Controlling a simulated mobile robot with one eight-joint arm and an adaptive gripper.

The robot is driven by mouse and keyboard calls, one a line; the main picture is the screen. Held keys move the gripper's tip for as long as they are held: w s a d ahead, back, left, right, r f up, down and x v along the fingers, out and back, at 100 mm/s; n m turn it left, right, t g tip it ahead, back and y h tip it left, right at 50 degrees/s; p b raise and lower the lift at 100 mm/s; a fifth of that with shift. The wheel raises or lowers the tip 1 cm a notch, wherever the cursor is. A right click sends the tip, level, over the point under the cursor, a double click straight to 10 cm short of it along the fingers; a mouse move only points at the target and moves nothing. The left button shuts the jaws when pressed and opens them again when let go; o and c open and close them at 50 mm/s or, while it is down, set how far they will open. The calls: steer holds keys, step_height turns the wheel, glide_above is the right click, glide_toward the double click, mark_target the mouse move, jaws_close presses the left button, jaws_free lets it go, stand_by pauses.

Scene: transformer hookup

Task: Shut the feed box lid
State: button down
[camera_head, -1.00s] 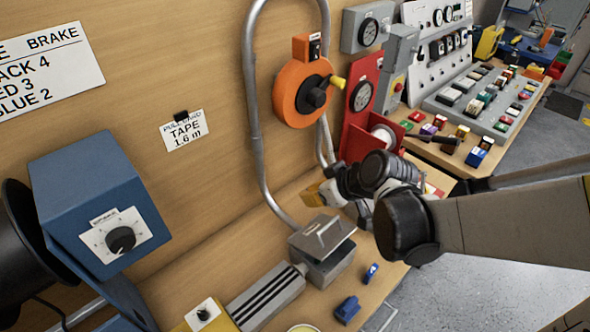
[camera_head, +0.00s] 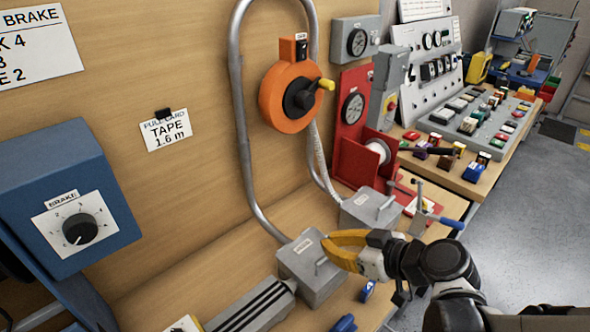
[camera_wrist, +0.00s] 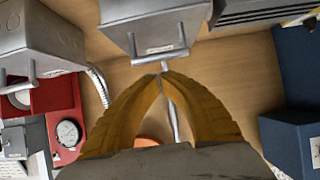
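The nearer grey metal box (camera_head: 316,284) stands on the bench at the lower end of the bent conduit. Its labelled lid (camera_head: 301,250) lies flat on top, and I see no gap. I cannot read the label well enough to tell whether this is the feed box. A bar handle stands up from the lid. My gripper (camera_head: 325,241) has yellow fingers right at this handle, from the right. In the wrist view, the fingertips (camera_wrist: 161,75) meet just below the handle bar (camera_wrist: 160,58) of this box (camera_wrist: 155,22), with nothing visible between them.
A second grey box (camera_head: 366,207) with a handle stands behind, by the red reel stand (camera_head: 380,150). A striped grey block (camera_head: 250,312) and blue pieces (camera_head: 368,291) lie near the first box. An orange tape reel (camera_head: 290,97) hangs on the wall.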

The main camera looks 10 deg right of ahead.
steer(key=shift+s+d+f+b, duration=0.25)
steer(key=shift+s+f+b, duration=0.2)
steer(key=shift+f, duration=0.3)
